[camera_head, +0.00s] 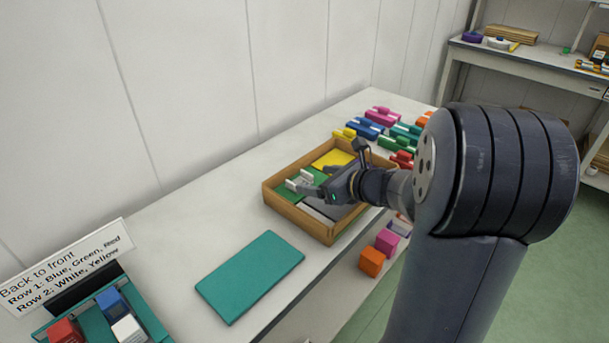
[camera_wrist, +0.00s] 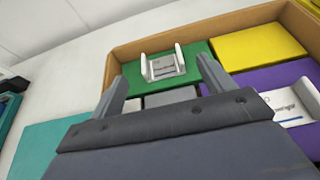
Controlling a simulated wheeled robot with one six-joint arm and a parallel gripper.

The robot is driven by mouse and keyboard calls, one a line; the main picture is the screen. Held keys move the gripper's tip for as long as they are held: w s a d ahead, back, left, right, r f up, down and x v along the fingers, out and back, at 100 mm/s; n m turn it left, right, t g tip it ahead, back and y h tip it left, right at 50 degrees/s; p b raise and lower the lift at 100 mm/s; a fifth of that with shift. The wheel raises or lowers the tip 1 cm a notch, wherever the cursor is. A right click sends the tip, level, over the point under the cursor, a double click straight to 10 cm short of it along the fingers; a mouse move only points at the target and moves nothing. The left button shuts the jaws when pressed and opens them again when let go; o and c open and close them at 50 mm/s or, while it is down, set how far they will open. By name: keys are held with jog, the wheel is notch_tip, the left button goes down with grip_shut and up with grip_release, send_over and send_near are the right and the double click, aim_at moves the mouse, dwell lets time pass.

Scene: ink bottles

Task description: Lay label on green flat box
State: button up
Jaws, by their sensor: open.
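The green flat box (camera_head: 290,196) lies in the left part of a wooden tray; it also shows in the wrist view (camera_wrist: 203,50). A white label (camera_wrist: 164,66) with two upright end tabs and small print rests on the green box; it shows small in the head view (camera_head: 299,181). My gripper (camera_head: 313,183) is over the tray. In the wrist view its two fingers (camera_wrist: 163,69) are apart, one on either side of the label in the picture, with nothing held between them. Whether the fingertips touch the label or box cannot be told.
The wooden tray (camera_head: 267,200) also holds a yellow box (camera_wrist: 257,46), a grey box (camera_wrist: 170,97) and a purple box (camera_wrist: 262,78) with another white label (camera_wrist: 293,104). A teal mat (camera_head: 250,276) lies left on the table. Several coloured blocks stand behind the tray.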

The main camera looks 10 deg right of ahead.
jog(key=shift+v, duration=2.55)
